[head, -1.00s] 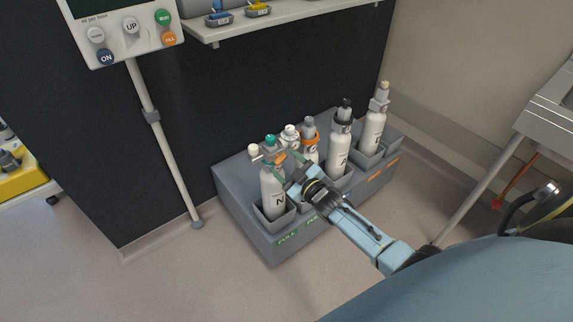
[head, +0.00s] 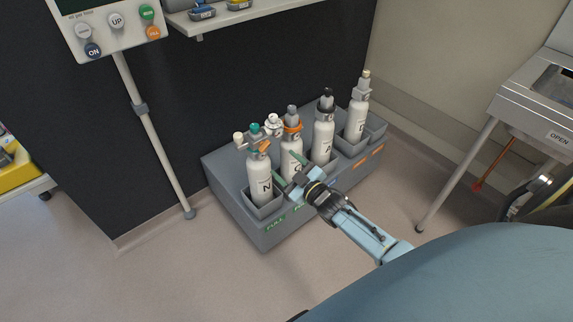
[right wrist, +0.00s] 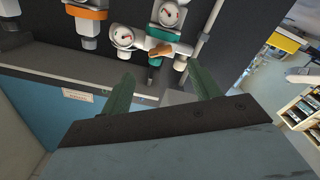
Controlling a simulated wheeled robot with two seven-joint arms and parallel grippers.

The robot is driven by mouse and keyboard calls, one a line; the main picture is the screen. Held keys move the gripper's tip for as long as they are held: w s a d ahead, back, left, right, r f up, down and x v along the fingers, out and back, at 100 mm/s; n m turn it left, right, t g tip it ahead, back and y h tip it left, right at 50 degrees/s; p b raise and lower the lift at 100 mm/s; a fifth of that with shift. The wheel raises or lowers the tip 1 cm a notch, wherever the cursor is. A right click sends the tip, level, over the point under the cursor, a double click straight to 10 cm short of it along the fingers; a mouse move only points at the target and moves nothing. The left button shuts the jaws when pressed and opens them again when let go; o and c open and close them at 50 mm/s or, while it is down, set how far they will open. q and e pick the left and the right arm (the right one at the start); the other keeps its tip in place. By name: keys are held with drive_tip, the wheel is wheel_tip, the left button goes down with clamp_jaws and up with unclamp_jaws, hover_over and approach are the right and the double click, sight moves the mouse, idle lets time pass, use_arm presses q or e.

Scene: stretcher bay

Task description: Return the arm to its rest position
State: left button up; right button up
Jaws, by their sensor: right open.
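My right gripper (head: 289,170) is open, its two green fingers spread and empty. It hangs in front of the cylinder rack, close to the white cylinder marked N (head: 260,180) and the cylinder with the orange collar (head: 291,160). In the right wrist view the open fingers (right wrist: 163,88) point towards a teal valve with an orange knob (right wrist: 165,50) and round gauges, with a gap between. My right arm (head: 360,230) reaches in from the lower right. My left gripper is not in view.
A grey rack (head: 240,222) holds several upright cylinders against a dark panel. A stand pole (head: 160,155) is at left, a shelf (head: 225,18) above. A metal table (head: 530,105) with a leg stands at right. The floor (head: 150,285) at front left is clear.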

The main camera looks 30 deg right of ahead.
idle(0.3)
drive_tip(key=s+a+f+m+g+h+p, duration=0.15)
drive_tip(key=s+f+g+p, duration=0.35)
drive_tip(key=s, duration=0.5)
drive_tip(key=s+a+f+m+g+p, duration=0.2)
drive_tip(key=s+f+g+p, duration=0.3)
drive_tip(key=s+f, duration=0.4)
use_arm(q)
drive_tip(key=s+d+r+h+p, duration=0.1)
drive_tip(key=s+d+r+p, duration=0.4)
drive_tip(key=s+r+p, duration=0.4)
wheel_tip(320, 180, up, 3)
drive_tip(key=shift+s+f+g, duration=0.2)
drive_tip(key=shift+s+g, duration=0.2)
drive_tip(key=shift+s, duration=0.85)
use_arm(e)
drive_tip(key=s+a+g, duration=0.2)
drive_tip(key=s+g, duration=0.1)
drive_tip(key=s, duration=1.2)
drive_tip(key=s+a+f+m+g, duration=0.1)
drive_tip(key=s+a+g, duration=0.2)
drive_tip(key=s, duration=1.2)
drive_tip(key=shift+f+g, duration=0.2)
drive_tip(key=shift+g, duration=0.3)
drive_tip(key=shift+a, duration=0.1)
drive_tip(key=shift+c, duration=0.4)
